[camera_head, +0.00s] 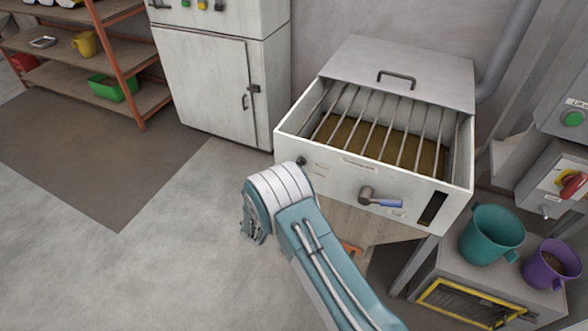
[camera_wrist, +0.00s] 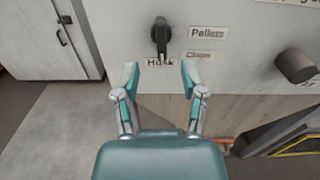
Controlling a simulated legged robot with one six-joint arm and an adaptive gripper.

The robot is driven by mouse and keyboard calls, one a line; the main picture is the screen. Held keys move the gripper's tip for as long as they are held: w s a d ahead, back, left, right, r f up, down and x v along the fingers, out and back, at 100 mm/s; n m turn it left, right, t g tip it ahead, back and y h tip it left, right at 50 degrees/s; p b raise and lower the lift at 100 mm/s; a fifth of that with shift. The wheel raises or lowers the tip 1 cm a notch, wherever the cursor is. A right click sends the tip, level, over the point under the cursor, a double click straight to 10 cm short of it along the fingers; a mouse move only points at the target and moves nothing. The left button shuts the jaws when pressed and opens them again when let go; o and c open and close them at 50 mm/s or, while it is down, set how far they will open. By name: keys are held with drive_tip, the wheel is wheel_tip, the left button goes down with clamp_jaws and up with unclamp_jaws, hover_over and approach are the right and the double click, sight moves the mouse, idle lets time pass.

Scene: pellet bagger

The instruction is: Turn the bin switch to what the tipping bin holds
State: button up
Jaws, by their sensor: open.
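The bin switch (camera_wrist: 160,37) is a dark knob on the pale bin front, its handle standing vertical with the lower end by the "Husk" label (camera_wrist: 160,62). "Pellets" (camera_wrist: 208,33) and a smaller label, perhaps "Chaff" (camera_wrist: 199,55), are to its right. In the head view the switch (camera_head: 301,162) is at the bin's left front. The tipping bin (camera_head: 288,130) has its lid raised; a golden-brown fill (camera_head: 372,142) lies under its bars, its grain too fine to tell. My gripper (camera_wrist: 160,77) is open and empty, fingertips just below the switch, either side of it.
Teal (camera_head: 490,235) and purple (camera_head: 550,265) buckets stand at right, below a panel with a red switch (camera_head: 572,186). A cabinet (camera_head: 208,85) stands behind; floor at left is clear.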

drive_tip(key=x, duration=0.9)
drive_tip(key=shift+w+d, duration=0.1)
drive_tip(key=shift+w, duration=0.15)
drive_tip(key=shift+c, duration=0.3)
clamp_jaws()
